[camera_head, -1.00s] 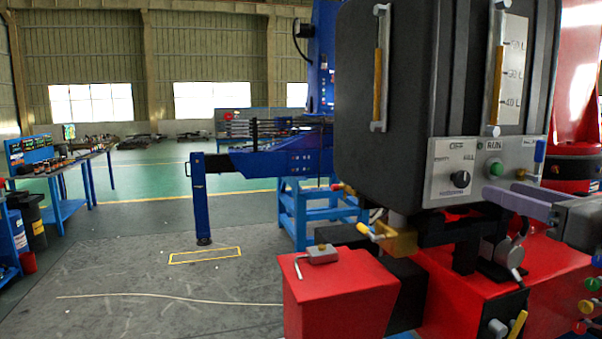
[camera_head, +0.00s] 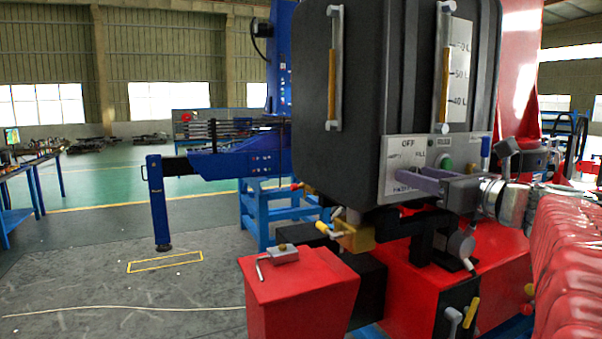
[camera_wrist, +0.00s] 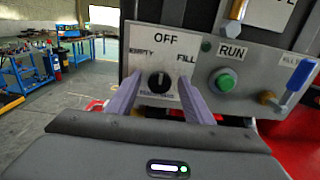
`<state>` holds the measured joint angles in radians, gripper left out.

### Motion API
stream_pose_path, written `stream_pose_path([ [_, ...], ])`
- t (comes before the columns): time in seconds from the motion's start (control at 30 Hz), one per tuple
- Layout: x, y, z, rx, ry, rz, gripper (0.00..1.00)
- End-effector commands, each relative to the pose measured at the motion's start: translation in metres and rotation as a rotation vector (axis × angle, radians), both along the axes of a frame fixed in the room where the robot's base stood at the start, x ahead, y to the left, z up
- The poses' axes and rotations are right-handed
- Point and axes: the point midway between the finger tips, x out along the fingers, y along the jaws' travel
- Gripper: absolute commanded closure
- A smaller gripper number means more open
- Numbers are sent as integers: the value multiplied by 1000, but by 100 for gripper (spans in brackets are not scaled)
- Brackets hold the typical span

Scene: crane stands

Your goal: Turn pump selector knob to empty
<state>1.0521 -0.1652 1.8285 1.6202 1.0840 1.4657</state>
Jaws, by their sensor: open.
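The pump selector knob (camera_wrist: 159,82) is a black round knob on a grey panel (camera_wrist: 150,55), labelled OFF above, EMPTY upper left and FILL upper right. Its light mark seems to point up toward OFF. My gripper (camera_wrist: 161,78) is open, with one purple finger on each side of the knob in the wrist view; I cannot tell whether they touch it. In the head view my gripper (camera_head: 418,181) is in front of the panel's lower part (camera_head: 391,152) and hides the knob.
A green RUN button (camera_wrist: 224,81) and a blue-handled lever (camera_wrist: 297,82) are right of the knob. A dark tank (camera_head: 360,90) stands behind the panel. A brass valve (camera_head: 353,237) and a red box (camera_head: 300,290) are below. Open floor lies to the left.

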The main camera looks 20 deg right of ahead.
Motion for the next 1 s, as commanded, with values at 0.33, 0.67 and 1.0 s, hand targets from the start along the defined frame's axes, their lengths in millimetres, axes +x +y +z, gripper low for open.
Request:
stream_pose_path([
  [0.33, 0, 0, 0, 0, 0, 0, 60],
  [0.67, 0, 0, 0, 0, 0, 0, 83],
  [1.0, 0, 1, 0, -8, 1, 2, 93],
])
